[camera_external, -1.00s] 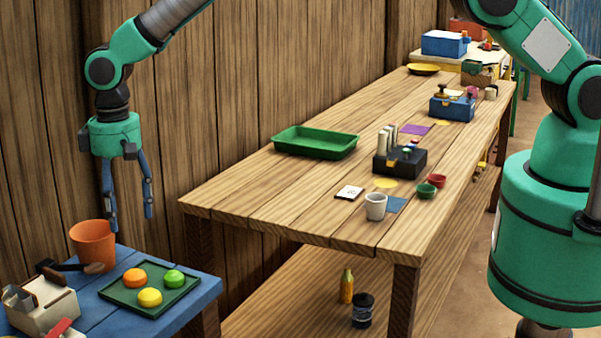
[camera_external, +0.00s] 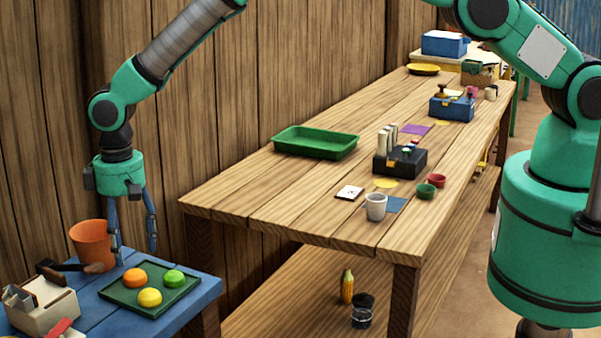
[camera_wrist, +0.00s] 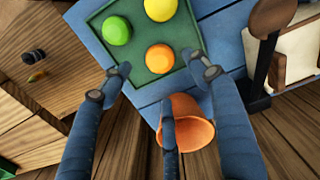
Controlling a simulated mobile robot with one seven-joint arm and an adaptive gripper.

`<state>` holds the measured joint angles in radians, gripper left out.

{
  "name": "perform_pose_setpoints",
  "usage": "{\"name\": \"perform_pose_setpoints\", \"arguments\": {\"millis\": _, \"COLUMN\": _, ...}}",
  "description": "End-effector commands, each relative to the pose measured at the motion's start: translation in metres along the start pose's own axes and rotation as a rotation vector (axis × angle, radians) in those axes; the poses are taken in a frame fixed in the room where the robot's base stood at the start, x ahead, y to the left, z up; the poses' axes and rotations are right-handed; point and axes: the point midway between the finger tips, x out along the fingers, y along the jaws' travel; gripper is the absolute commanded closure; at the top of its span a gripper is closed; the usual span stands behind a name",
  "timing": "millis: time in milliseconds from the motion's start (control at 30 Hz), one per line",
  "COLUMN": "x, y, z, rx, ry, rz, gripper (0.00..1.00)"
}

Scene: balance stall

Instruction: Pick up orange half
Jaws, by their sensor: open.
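The orange half (camera_external: 135,277) lies on a dark green tray (camera_external: 119,293) on the blue table, beside a yellow half (camera_external: 149,297) and a green half (camera_external: 173,278). In the wrist view the orange half (camera_wrist: 160,58) sits at the tray's near edge, ahead of and between my fingertips. My gripper (camera_external: 136,255) points down, open and empty, above the back of the tray and apart from the orange half. Its spread fingers also show in the wrist view (camera_wrist: 158,78).
An orange pot (camera_external: 91,243) stands close behind the tray, beside my left finger. A wooden-handled tool (camera_external: 75,267) and a cream box (camera_external: 42,305) are to the left. The long wooden table (camera_external: 300,205) stands to the right.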

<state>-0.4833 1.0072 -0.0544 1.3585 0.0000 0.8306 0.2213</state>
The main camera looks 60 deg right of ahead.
Motion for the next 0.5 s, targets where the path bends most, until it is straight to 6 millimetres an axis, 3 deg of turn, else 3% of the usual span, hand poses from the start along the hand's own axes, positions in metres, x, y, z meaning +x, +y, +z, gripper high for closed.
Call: {"name": "perform_pose_setpoints", "arguments": {"millis": 500, "x": 0.009, "y": -0.0001, "z": 0.0, "rx": 0.0, "ry": 0.0, "rz": 0.0, "gripper": 0.39}}
